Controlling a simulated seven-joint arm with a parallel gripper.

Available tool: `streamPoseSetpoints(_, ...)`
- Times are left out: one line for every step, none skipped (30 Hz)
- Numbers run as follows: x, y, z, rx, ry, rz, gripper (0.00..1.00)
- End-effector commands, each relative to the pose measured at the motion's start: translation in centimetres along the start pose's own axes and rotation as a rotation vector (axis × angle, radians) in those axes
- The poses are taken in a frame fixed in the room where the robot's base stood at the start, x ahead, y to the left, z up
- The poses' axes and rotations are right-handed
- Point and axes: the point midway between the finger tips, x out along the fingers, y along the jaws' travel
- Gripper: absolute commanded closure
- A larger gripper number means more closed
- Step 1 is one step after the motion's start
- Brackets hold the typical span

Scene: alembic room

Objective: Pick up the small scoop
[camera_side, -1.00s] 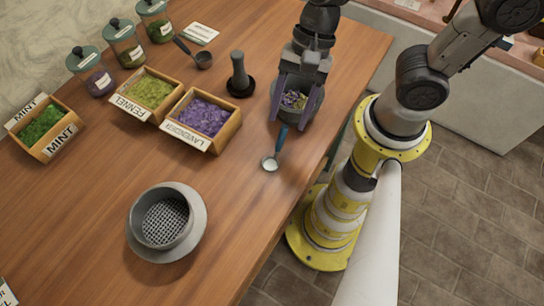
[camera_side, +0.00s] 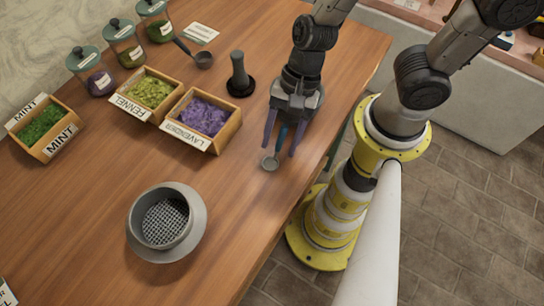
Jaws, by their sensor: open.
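The small scoop (camera_side: 270,162) lies on the wooden table near its right edge, with a round metal bowl and a blue handle. The bowl points toward the front. My gripper (camera_side: 281,147) is open, with its two purple fingers pointing down toward the table. In this view the fingers stand on either side of the scoop's blue handle. I cannot tell how far above the handle they are. The upper end of the handle is hidden behind my gripper.
A larger dark scoop (camera_side: 202,59) lies at the back. A pestle (camera_side: 239,76) stands left of my gripper. Boxes of lavender (camera_side: 206,118), fennel (camera_side: 148,92) and mint (camera_side: 42,126) stand at left. A strainer (camera_side: 166,222) sits front left. The table's front middle is clear.

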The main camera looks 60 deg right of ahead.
Motion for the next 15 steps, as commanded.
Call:
streamPoseSetpoints(-0.02,-0.02,0.01,0.0,0.0,-0.001,0.44)
streamPoseSetpoints(-0.02,-0.02,0.01,0.0,0.0,-0.001,0.44)
streamPoseSetpoints(-0.03,-0.02,0.02,0.0,0.0,-0.001,0.44)
streamPoseSetpoints(-0.03,-0.02,0.02,0.0,0.0,-0.001,0.47)
streamPoseSetpoints(-0.03,-0.01,0.02,0.0,0.0,0.0,0.53)
streamPoseSetpoints(-0.03,-0.01,0.02,0.0,0.0,0.0,0.6)
streamPoseSetpoints(-0.03,-0.01,0.02,0.0,0.0,0.0,0.65)
streamPoseSetpoints(-0.04,-0.01,0.02,0.0,0.0,0.0,0.71)
streamPoseSetpoints(-0.04,-0.01,0.02,0.0,-0.001,0.0,0.78)
streamPoseSetpoints(-0.04,-0.01,0.02,0.0,-0.001,0.0,0.83)
streamPoseSetpoints(-0.04,-0.01,0.02,0.0,-0.001,0.0,0.89)
streamPoseSetpoints(-0.04,-0.01,0.02,0.0,-0.001,0.0,0.96)
streamPoseSetpoints(-0.04,-0.01,0.02,0.0,-0.001,0.0,1.0)
streamPoseSetpoints(-0.04,-0.01,0.02,0.0,-0.001,0.0,1.0)
streamPoseSetpoints(-0.04,-0.01,0.02,0.0,-0.001,0.0,1.0)
